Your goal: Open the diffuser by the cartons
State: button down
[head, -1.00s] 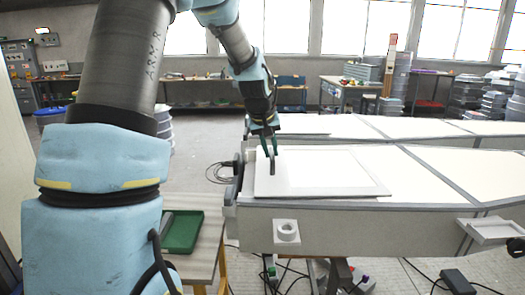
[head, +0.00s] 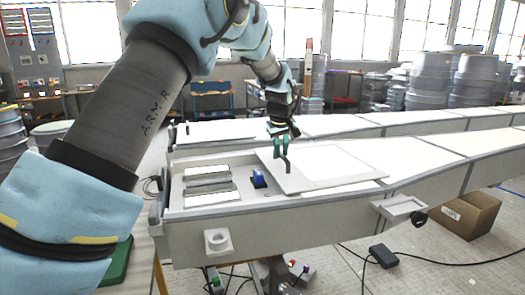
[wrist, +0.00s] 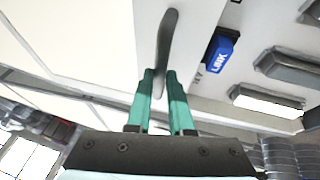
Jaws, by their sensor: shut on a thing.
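The diffuser looks like a flat white panel (head: 335,167) with a dark upright handle (head: 288,165), on top of a long white body (head: 290,222). My gripper (head: 282,148) is shut on the handle. In the wrist view, my green fingers (wrist: 161,78) close around the lower part of the handle (wrist: 168,35). The panel sits to the right of an open recess (head: 178,195) at the body's left end.
A brown carton (head: 467,213) stands on the floor at the right. A small white bracket (head: 402,207) juts from the body's front. A second long white body (head: 215,131) lies behind. Cables and a black box (head: 383,256) are on the floor.

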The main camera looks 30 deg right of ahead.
jog(key=shift+s+d, duration=0.15)
jog(key=shift+d, duration=0.75)
jog(key=c, duration=0.8)
grip_release()
jog(key=b+v, duration=0.2)
jog(key=v, duration=0.9)
jog(key=shift+f, duration=0.1)
